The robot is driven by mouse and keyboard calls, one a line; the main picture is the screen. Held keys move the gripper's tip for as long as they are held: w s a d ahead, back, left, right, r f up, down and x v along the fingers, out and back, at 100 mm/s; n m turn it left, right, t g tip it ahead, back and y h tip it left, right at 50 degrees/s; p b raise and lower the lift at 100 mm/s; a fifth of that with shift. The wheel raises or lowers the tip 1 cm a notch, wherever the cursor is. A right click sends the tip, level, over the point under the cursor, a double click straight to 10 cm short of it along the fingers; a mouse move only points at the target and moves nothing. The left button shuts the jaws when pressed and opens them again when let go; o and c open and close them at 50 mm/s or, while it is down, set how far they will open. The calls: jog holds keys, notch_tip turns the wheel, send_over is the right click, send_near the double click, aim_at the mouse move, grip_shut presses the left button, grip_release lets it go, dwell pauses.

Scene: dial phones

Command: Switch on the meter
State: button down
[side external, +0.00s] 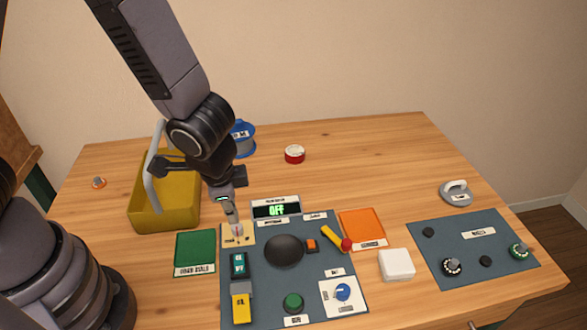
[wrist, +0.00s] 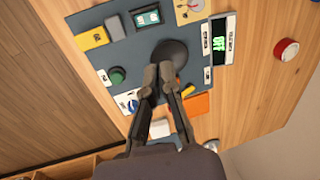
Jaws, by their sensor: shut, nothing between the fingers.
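A small display (side external: 276,209) at the back edge of the dark blue panel reads OFF in green letters; it also shows in the wrist view (wrist: 219,42). Its small label is too small to read. A cream plate (side external: 247,240) with a small switch sits left of the display; in the wrist view it is at the top edge (wrist: 186,17). My gripper (side external: 233,218) is shut and empty, pointing down in front of the cream plate in the side view and partly covering it. In the wrist view its fingertips (wrist: 158,71) overlap the black dome's edge. Contact cannot be told.
The panel also carries a black dome (side external: 284,250), a red-knobbed yellow lever (side external: 332,238), a green button (side external: 293,302) and a blue dial (side external: 343,292). A yellow bin (side external: 165,212) stands left. A second panel with knobs (side external: 473,250) lies right.

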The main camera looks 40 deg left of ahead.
aim_at(238, 259)
jog(key=shift+s+a+f, duration=0.1)
jog(key=shift+s+f, duration=0.35)
jog(key=shift+s, duration=0.05)
jog(key=shift+s+a+x, duration=0.1)
jog(key=shift+s+x, duration=0.05)
jog(key=shift+x, duration=3.35)
jog(key=shift+s+a+x, duration=0.1)
jog(key=shift+x, duration=3.35)
jog(key=shift+a+f, duration=0.1)
jog(key=shift+f, duration=0.05)
jog(key=shift+w+f, duration=0.1)
jog(key=shift+f, duration=0.05)
